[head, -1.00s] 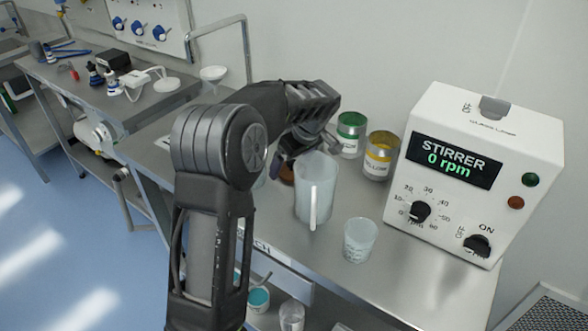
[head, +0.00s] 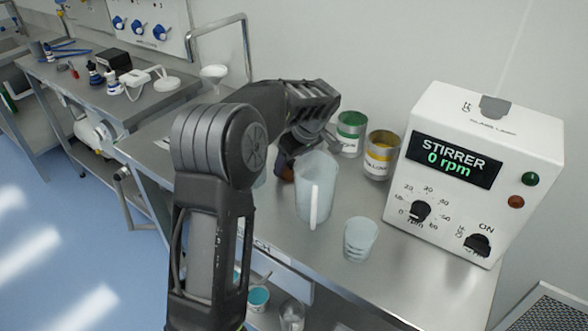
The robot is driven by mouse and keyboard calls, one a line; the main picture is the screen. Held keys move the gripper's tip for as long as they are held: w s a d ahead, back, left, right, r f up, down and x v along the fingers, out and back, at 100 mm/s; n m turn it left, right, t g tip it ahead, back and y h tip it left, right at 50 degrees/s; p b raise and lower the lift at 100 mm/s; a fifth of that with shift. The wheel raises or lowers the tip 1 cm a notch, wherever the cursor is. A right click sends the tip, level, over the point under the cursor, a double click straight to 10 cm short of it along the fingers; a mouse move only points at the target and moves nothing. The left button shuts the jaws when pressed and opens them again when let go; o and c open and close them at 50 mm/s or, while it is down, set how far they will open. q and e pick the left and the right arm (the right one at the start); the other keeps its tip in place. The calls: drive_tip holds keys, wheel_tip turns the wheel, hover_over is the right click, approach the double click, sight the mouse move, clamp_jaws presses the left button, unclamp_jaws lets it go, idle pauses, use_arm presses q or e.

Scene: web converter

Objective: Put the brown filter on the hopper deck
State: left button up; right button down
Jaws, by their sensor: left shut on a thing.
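My left gripper (head: 287,162) is low over the metal bench, behind and left of the clear jug, with its fingertips largely hidden by my arm and the jug. It is shut on the brown filter (head: 287,173), of which only a small dark brown patch shows beside the jug. I cannot tell whether the filter touches the bench. I cannot make out the hopper deck with certainty. My right gripper is not in view.
The clear jug (head: 316,190) stands close to my left gripper. A small clear beaker (head: 360,240), a green-banded can (head: 350,135) and a yellow-banded can (head: 380,155) stand nearby. The stirrer box (head: 475,175) fills the right side. Bare bench lies in front of it.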

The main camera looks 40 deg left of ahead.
use_arm(q)
drive_tip(key=c, duration=0.4)
drive_tip(key=shift+r, duration=0.1)
wheel_tip(320, 180, up, 12)
drive_tip(key=r, duration=0.1)
wheel_tip(320, 180, up, 5)
drive_tip(key=p, duration=0.3)
hover_over(292, 161)
drive_tip(key=shift+s+d, duration=0.1)
drive_tip(key=shift+f, duration=0.1)
idle(0.4)
